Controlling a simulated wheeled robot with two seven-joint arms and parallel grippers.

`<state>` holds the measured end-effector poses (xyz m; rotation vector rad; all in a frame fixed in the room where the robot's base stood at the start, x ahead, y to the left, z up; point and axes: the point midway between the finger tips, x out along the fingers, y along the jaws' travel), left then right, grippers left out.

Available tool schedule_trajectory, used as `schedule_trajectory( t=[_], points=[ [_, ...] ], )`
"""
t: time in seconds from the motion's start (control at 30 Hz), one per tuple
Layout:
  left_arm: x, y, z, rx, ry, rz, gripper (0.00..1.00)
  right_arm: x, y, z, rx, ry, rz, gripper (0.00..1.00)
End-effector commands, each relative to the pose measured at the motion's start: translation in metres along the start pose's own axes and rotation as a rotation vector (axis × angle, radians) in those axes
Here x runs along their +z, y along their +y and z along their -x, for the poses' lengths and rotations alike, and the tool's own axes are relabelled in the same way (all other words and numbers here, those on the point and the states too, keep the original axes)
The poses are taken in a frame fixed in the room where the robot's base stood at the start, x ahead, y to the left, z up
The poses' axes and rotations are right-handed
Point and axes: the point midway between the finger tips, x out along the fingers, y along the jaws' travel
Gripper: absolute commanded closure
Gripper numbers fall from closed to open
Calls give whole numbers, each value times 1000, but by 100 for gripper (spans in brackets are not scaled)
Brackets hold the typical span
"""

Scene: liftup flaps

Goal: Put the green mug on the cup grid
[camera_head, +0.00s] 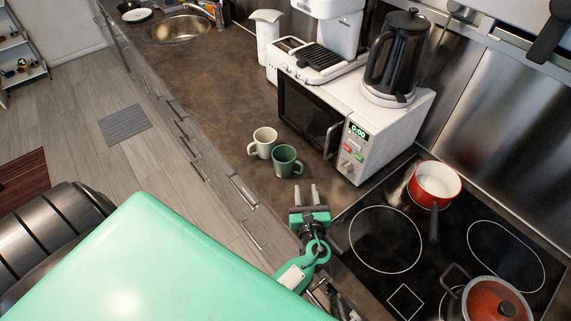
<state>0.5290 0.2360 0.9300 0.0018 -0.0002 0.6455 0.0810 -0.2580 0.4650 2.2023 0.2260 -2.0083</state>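The green mug (285,161) stands upright on the brown counter, in front of the microwave. A cream mug (263,142) stands close beside it, to the upper left. My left gripper (305,190) is over the counter just below and right of the green mug. Its two fingers point toward the mugs and are apart, with nothing between them. My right gripper is not in view.
The white microwave (355,150) stands right of the mugs, with a black kettle (397,50) on top. The cooktop (388,232) to the right holds a red saucepan (435,182) and a lidded pot (490,300). The counter left of the mugs is clear toward the sink (180,29).

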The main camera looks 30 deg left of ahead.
Motion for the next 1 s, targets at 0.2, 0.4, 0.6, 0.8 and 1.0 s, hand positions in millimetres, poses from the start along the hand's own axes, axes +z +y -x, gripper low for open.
schedule_trajectory(
  t=[0.2,0.4,0.6,0.8,1.0],
  points=[
    [-1,0,-23,1,0,0,65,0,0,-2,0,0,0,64],
    [-1,-1,-37,0,0,2,65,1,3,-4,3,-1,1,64],
    [-3,-1,-67,1,0,1,65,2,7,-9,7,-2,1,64],
    [-2,-1,-77,-1,2,1,65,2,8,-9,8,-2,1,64],
    [-2,-1,-76,0,2,1,85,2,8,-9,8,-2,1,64]
  ],
)
